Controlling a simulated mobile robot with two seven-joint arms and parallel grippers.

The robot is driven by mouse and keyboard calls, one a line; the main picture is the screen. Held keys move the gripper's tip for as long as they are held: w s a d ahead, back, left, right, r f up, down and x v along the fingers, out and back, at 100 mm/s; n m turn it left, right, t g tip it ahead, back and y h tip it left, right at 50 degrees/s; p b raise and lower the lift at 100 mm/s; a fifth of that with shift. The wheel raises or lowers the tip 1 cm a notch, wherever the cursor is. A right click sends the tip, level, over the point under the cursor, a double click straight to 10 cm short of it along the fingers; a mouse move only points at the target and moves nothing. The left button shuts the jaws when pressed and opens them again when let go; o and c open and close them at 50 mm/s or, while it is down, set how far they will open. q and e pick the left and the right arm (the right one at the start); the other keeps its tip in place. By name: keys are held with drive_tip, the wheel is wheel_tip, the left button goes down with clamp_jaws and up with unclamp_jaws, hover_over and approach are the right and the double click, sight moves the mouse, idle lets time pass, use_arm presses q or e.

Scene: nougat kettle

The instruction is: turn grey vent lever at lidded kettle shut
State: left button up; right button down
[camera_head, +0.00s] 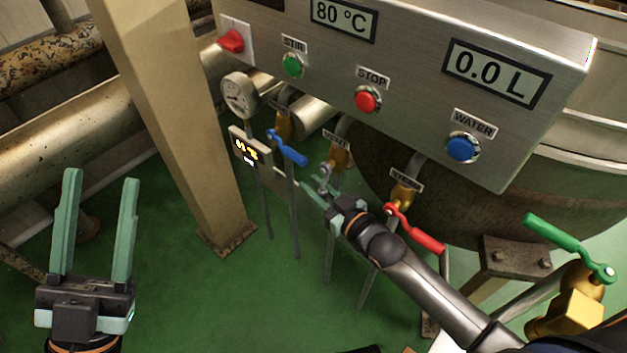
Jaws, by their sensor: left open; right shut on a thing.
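The grey vent lever (325,174) sits on a brass valve (340,157) under a small label that seems to read VENT, below the control box. My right gripper (318,189) reaches in from the lower right and is shut on the grey lever; its fingers and wrist hide most of the handle, so the lever's angle is hard to tell. My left gripper (101,178) is open and empty at the lower left, above the green floor, well away from the valves. The large kettle (455,205) stands behind the box on the right; its lid is not clearly seen.
A blue lever (288,148) is left of the vent valve, a red lever (418,230) close by on its right. A green-handled valve (557,234) is at far right. A beige post (170,110) stands between my grippers. The control box (400,50) overhangs the valves.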

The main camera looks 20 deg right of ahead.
sight(324, 188)
use_arm(q)
drive_tip(key=shift+w+d, duration=0.1)
drive_tip(key=shift+c, duration=1.2)
drive_tip(key=w+d+f+n, duration=0.1)
drive_tip(key=f+n, duration=0.1)
drive_tip(key=w+d+f+n+g, duration=0.1)
drive_tip(key=w+d+f+n, duration=0.1)
drive_tip(key=w+d+f+n+g, duration=0.1)
drive_tip(key=f+n, duration=0.1)
drive_tip(key=shift+w+d+f, duration=0.15)
drive_tip(key=shift+w+f, duration=0.15)
drive_tip(key=shift+f, duration=0.05)
clamp_jaws()
drive_tip(key=w+d+f+n+g, duration=0.3)
drive_tip(key=d+f+n, duration=0.15)
drive_tip(key=f, duration=0.45)
drive_tip(key=w+d+f+n+g, duration=0.3)
drive_tip(key=f+n, duration=0.3)
drive_tip(key=f, duration=0.2)
drive_tip(key=w+d+f+n+g, duration=0.25)
drive_tip(key=d+f+n, duration=0.2)
drive_tip(key=f, duration=0.45)
drive_tip(key=w+d, duration=0.3)
drive_tip(key=d, duration=0.5)
drive_tip(key=shift+w+r+n+y, duration=0.15)
drive_tip(key=shift+n+y, duration=0.25)
